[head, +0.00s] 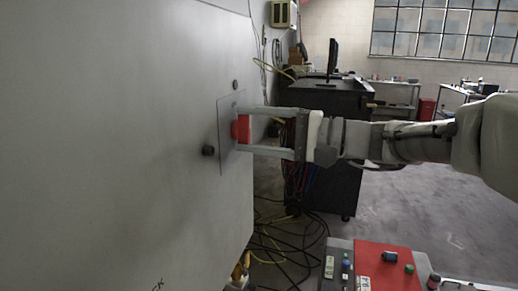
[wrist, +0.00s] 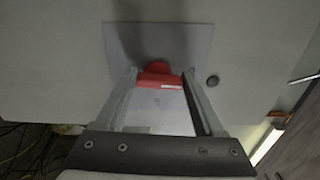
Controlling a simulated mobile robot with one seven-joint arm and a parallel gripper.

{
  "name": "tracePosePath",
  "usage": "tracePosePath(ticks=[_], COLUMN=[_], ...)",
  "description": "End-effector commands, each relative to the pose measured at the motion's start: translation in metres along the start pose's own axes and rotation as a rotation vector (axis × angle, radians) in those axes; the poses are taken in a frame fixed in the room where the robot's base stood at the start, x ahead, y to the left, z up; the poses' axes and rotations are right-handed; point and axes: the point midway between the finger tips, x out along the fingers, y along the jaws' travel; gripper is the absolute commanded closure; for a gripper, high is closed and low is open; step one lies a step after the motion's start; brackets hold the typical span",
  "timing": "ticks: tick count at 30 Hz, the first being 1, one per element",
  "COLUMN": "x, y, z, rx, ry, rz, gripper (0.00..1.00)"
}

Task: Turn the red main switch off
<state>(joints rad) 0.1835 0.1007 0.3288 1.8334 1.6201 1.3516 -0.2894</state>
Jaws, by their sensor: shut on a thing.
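The red main switch (head: 242,127) sits on a thin grey square plate (head: 227,155) on the pale wall panel. My gripper (head: 240,131) reaches in from the right, with one finger above the switch and one below. It is shut on the switch handle. In the wrist view the red switch (wrist: 158,78) lies between the two fingertips, its handle spanning across them, with a rounded red part against the plate (wrist: 190,45). The marking on the handle is too small to read.
Dark round knobs stick out of the panel (head: 90,140) beside the plate, one at lower left (head: 208,151) and one above (head: 235,85). A black cabinet (head: 335,190) stands behind my gripper. Cables (head: 285,235) lie on the floor. A red-topped box (head: 385,265) is at lower right.

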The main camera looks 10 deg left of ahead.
Motion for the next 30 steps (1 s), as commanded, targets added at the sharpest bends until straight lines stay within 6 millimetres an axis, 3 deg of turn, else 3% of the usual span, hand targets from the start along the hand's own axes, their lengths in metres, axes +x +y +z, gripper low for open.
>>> tracePosePath(ticks=[23,24,28,30], x=[-0.0001,-0.0001,-0.0001,-0.0001], y=[0.0007,0.0007,0.0006,0.0006], z=[0.0003,0.0003,0.0002,0.0002], rx=[-0.095,-0.095,-0.094,-0.094], ry=[-0.001,-0.001,0.0,0.0], rz=[0.002,0.002,0.001,0.001], gripper=[0.85,0.22,0.0,0.0])
